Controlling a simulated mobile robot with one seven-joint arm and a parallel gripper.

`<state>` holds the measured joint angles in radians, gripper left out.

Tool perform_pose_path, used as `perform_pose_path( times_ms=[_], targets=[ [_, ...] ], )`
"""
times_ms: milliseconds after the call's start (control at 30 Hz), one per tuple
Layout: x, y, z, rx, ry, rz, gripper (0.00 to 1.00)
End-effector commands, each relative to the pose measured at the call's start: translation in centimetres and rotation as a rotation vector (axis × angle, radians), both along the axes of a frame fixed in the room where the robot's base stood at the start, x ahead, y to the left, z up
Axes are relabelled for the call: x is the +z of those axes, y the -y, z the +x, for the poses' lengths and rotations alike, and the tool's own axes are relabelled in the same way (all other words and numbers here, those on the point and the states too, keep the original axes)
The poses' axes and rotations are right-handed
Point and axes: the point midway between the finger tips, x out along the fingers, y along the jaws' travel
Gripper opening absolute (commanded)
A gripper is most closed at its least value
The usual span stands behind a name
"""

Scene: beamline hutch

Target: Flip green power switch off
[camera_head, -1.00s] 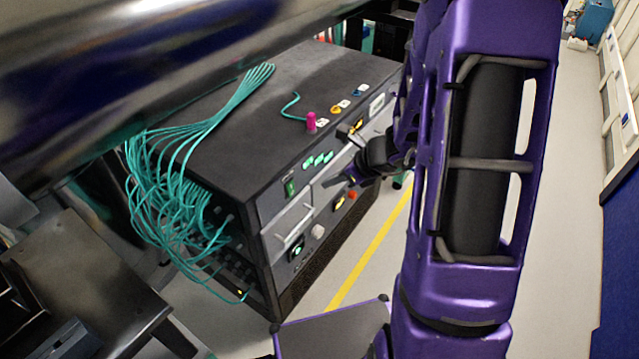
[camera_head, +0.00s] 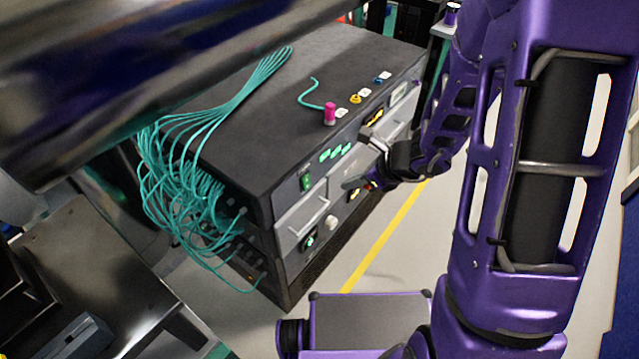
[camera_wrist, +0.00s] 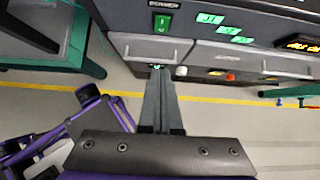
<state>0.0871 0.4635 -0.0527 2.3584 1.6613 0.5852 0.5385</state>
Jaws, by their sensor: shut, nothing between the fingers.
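The green power switch (camera_head: 306,182) is on the upper left of the front panel of the dark equipment rack (camera_head: 300,120). In the wrist view the green switch (camera_wrist: 162,24) is at the top, under a "POWER" label, with a light mark on its face. My gripper (camera_head: 350,184) is in front of the panel, to the right of the switch in the head view. In the wrist view my gripper (camera_wrist: 160,72) has its fingers together and empty, below the switch in the picture and apart from it.
Green displays (camera_head: 335,153) sit right of the switch. A drawer with a handle (camera_head: 302,219) is below it, with a white knob (camera_head: 331,222) lower down. Teal cables (camera_head: 185,185) hang on the rack's left side. Floor with a yellow line (camera_head: 385,235) is clear in front.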

Motion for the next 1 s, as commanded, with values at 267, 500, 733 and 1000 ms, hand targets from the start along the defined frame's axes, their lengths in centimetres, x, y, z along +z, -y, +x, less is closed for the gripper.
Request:
perform_pose_path(
  times_ms=[267,500,733,1000],
  targets=[
    [-2.2,-1.2,0.9,0.001,-0.003,0.001,0.00],
    [-6.3,-3.7,2.8,0.002,-0.003,0.000,0.00],
    [-8.0,-6.4,4.9,0.004,0.001,0.001,0.00],
    [-8.3,-7.9,6.2,0.000,0.000,0.000,0.00]
  ],
)
